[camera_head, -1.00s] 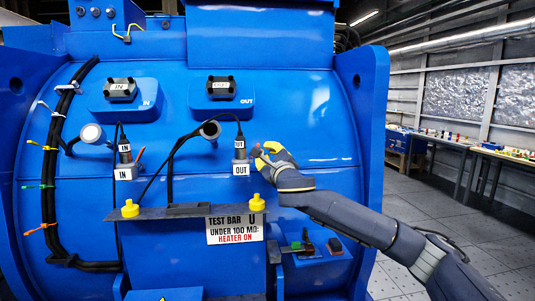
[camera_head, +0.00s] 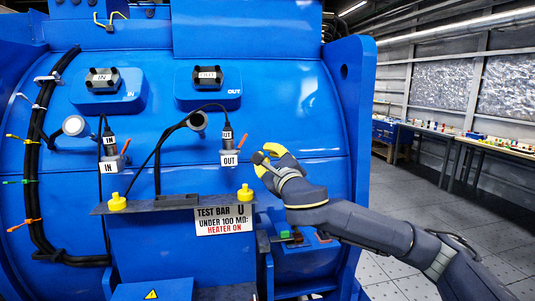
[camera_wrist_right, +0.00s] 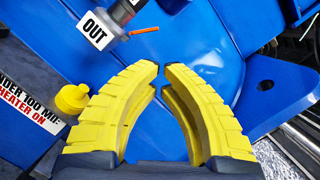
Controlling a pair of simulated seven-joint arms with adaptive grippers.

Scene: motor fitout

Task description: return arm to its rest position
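My right gripper (camera_head: 257,158) has yellow fingers and hangs in front of the blue motor housing (camera_head: 285,125), to the right of the OUT connector (camera_head: 228,142). It is apart from the connector. In the right wrist view my right gripper (camera_wrist_right: 161,65) shows a narrow gap between its fingertips, with nothing held. The OUT label (camera_wrist_right: 96,29) and an orange lever (camera_wrist_right: 144,31) lie beyond the left finger there. The OUT connector's orange lever (camera_head: 242,141) shows clear of the gripper in the head view. My left gripper is not in view.
The IN connector (camera_head: 109,148) stands left on the housing. A test bar (camera_head: 160,203) with yellow knobs crosses the front below. A sign (camera_head: 223,219) hangs from it. Benches (camera_head: 500,153) stand far right; open floor (camera_head: 410,205) lies between.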

